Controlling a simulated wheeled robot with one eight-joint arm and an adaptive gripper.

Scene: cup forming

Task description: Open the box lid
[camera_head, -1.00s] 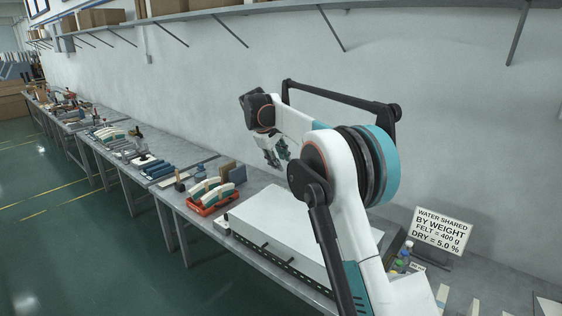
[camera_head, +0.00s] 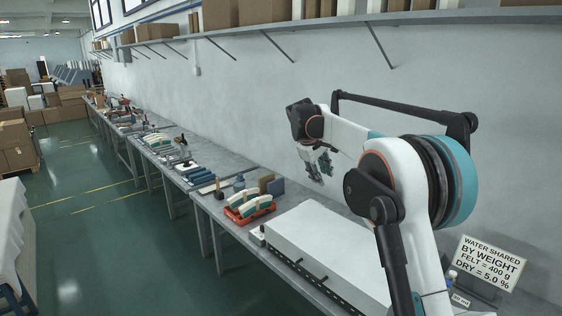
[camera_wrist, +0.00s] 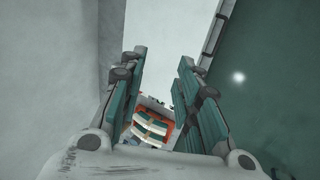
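A wide, low, pale grey box (camera_head: 330,245) stands on the bench in the head view, its flat lid down. Two small dark handle-like pieces (camera_head: 299,261) sit along its front edge above a dark slotted strip. My gripper (camera_head: 320,170) hangs above the far side of the box, near the wall, apart from the lid. In the wrist view my gripper (camera_wrist: 160,85) has its two green-padded fingers spread, with nothing between them. A pale flat surface, seemingly the lid (camera_wrist: 175,30), shows beyond the fingers. My arm hides the box's right end.
An orange tray (camera_head: 238,221) of white and teal pieces stands just left of the box; it also shows in the wrist view (camera_wrist: 148,137). A sign (camera_head: 489,264) and small bottles stand at the right. A wall and shelf (camera_head: 300,25) run behind.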

